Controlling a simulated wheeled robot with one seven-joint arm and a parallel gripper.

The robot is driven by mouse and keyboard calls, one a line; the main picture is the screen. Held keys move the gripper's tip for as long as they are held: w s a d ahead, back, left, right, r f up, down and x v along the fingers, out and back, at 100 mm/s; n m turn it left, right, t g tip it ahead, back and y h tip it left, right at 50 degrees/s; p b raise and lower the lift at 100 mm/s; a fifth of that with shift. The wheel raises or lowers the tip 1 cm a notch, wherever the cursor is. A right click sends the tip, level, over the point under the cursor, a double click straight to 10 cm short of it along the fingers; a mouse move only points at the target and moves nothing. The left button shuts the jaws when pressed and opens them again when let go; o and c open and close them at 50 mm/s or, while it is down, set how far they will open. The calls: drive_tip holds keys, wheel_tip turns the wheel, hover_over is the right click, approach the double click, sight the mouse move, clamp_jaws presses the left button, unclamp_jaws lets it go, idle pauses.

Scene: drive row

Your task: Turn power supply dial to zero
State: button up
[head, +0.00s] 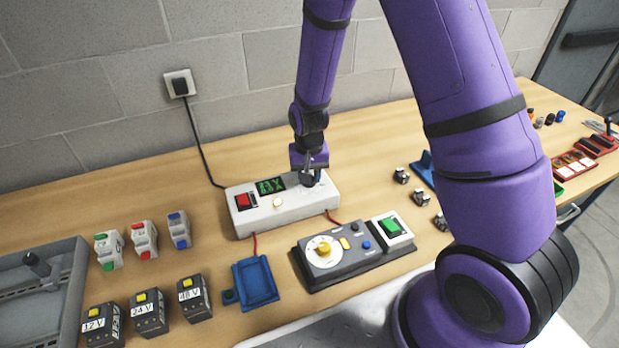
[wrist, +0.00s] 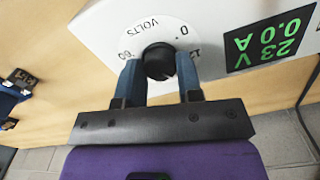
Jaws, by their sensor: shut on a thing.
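The power supply (head: 258,222) is a long white box on the bench, with a red switch (head: 243,201) and a green-lit display (head: 270,185). My gripper (wrist: 160,68) is shut on its black dial (wrist: 161,60), one blue finger on each side of the knob. In the head view my gripper (head: 311,170) reaches down onto the right part of the supply and partly hides the dial. The wrist view shows a white scale (wrist: 155,32) around the knob, marked VOLTS with a 0 and a 60. The display (wrist: 271,42) there reads 23 V and 0.0 A. The knob's pointer is not clear.
Red leads run from the supply to a blue tray (head: 256,281) and a grey box with a yellow knob (head: 323,250). Several breakers and voltage blocks (head: 149,306) stand at the left. A black cord goes to the wall socket (head: 180,84).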

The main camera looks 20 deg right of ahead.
drive_tip(key=n, duration=0.5)
drive_tip(key=shift+n, duration=0.3)
drive_tip(key=n, duration=0.5)
drive_tip(key=o, duration=0.4)
drive_tip(key=shift+n, duration=0.6)
drive_tip(key=o, duration=1.1)
drive_tip(key=shift+r, duration=3.5)
